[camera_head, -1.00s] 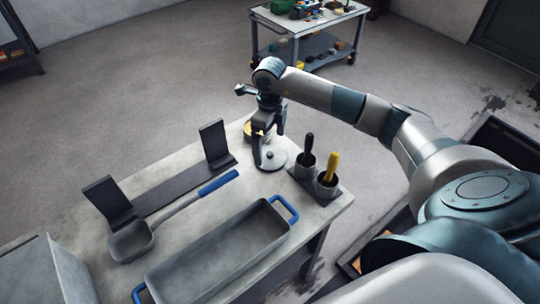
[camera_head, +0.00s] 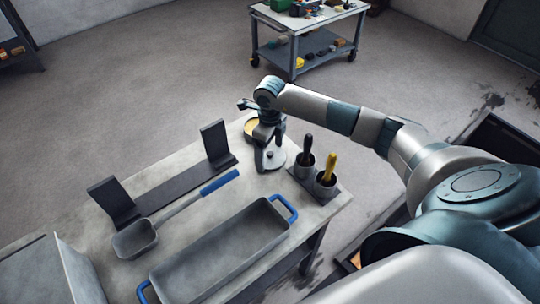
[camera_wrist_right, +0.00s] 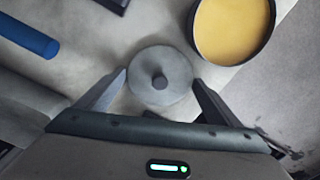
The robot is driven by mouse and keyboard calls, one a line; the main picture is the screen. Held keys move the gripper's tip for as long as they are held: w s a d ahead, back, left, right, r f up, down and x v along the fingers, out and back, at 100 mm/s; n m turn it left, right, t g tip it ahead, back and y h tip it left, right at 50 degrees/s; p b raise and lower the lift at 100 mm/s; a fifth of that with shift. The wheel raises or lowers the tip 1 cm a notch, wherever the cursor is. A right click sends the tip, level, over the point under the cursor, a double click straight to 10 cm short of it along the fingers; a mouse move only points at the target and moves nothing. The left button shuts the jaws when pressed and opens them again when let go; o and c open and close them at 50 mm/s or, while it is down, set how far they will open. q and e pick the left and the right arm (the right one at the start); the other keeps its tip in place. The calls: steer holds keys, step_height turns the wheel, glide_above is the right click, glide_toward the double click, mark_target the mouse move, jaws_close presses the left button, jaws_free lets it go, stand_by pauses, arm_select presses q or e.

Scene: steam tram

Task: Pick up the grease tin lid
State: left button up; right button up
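The grease tin lid (camera_head: 271,157) is a round grey disc with a small dark knob, lying flat on the table near its far right end. In the right wrist view the lid (camera_wrist_right: 160,76) lies between and just ahead of the two fingers. My right gripper (camera_head: 268,158) is open and points down over the lid, hiding part of it. Its spread fingers also show in the right wrist view (camera_wrist_right: 160,92). The open grease tin (camera_wrist_right: 233,22), full of yellow grease, stands beside the lid; it is partly hidden behind my gripper in the head view (camera_head: 250,127). My left gripper is out of view.
Two dark cups (camera_head: 325,185) with a black and a yellow handle stand close right of the lid. A grey tray with blue handles (camera_head: 220,254), a blue-handled ladle (camera_head: 136,238) and a dark rack (camera_head: 185,187) lie nearer. A cart (camera_head: 308,24) stands beyond.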

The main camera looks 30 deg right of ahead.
mark_target(270, 153)
steer(key=c, duration=0.6)
steer(key=shift+o, duration=0.2)
step_height(270, 153, up, 8)
steer(key=b, duration=0.3)
steer(key=shift+r, duration=1.05)
